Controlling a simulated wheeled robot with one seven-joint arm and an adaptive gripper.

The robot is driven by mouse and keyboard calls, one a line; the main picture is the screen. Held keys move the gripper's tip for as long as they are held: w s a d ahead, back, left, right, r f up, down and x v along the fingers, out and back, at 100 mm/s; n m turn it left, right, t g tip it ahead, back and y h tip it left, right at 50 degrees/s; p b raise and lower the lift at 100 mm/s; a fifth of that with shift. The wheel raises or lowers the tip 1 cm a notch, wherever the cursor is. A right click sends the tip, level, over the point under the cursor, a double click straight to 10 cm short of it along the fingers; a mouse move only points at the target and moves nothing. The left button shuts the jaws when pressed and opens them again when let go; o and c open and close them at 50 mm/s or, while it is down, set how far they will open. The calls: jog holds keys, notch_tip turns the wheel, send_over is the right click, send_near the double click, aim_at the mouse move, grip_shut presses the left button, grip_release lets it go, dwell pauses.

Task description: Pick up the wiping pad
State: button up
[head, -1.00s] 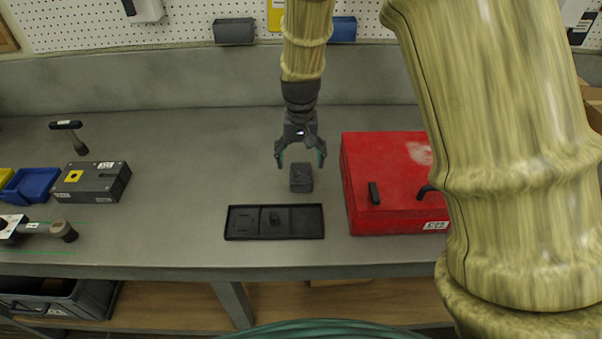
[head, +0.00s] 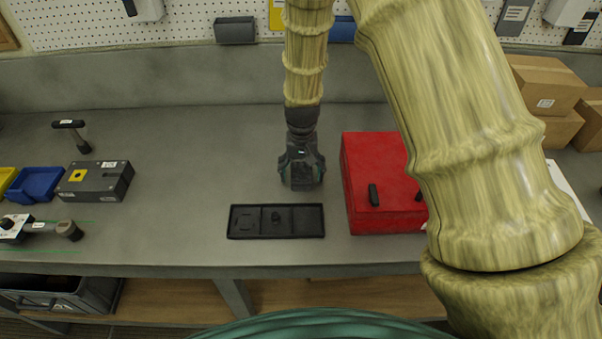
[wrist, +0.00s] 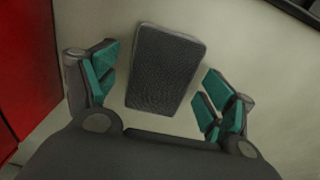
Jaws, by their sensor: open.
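The wiping pad (wrist: 165,68) is a dark grey textured block with rounded corners. In the wrist view it lies between the two teal-padded fingers of my gripper (wrist: 158,90), with a gap on each side. In the head view my gripper (head: 302,178) points down right over the pad's spot, behind the black tray. The pad (head: 301,176) is mostly hidden there by the gripper. The fingers are open and not closed on the pad.
A black divided tray (head: 240,234) lies just in front of my gripper. A red case (head: 385,212) stands close to its right. A grey box (head: 110,190) and a blue bin (head: 36,184) are at the left. The bench between them is clear.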

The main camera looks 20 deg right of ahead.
aim_at(301, 172)
jog(key=shift+w+f, duration=0.1)
jog(key=shift+f, duration=0.05)
jog(key=c, duration=1)
jog(key=shift+c, duration=0.2)
jog(key=shift+r+b, duration=0.3)
jog(key=shift+r, duration=0.3)
notch_tip(301, 172, up, 9)
jog(key=b, duration=0.2)
jog(key=shift+b, duration=0.4)
